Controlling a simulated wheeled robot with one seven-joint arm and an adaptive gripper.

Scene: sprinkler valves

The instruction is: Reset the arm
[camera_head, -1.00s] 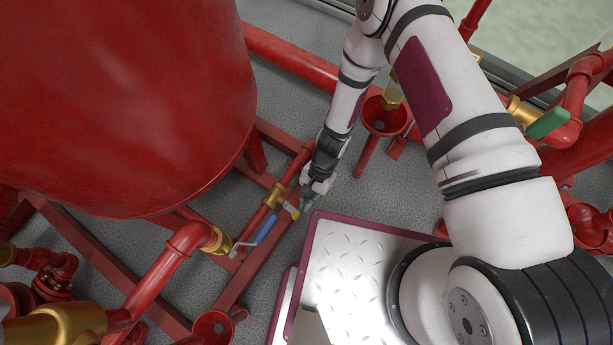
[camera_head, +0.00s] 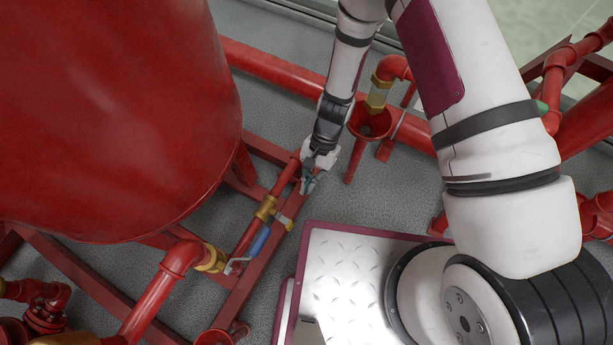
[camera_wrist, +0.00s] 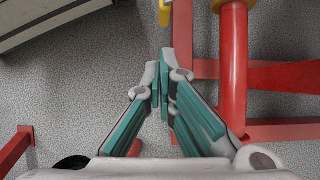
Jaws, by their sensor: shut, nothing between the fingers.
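My gripper (camera_head: 309,186) points down beside the upper end of a red pipe, above the red floor frame. In the wrist view my gripper (camera_wrist: 164,75) has its two fingers together with nothing between them. The blue-handled valve (camera_head: 260,241) sits on the red pipe, below and left of my gripper in the head view. My gripper is apart from the valve handle. In the wrist view the red pipe (camera_wrist: 233,65) runs to the right of the fingers, and a bit of yellow shows at the top.
A large red tank (camera_head: 110,110) fills the left. A red funnel (camera_head: 369,121) stands right of my gripper, with a brass fitting (camera_head: 378,95) above it. Red frame beams (camera_head: 90,275) cross the floor. Grey floor (camera_head: 300,110) shows between the pipes.

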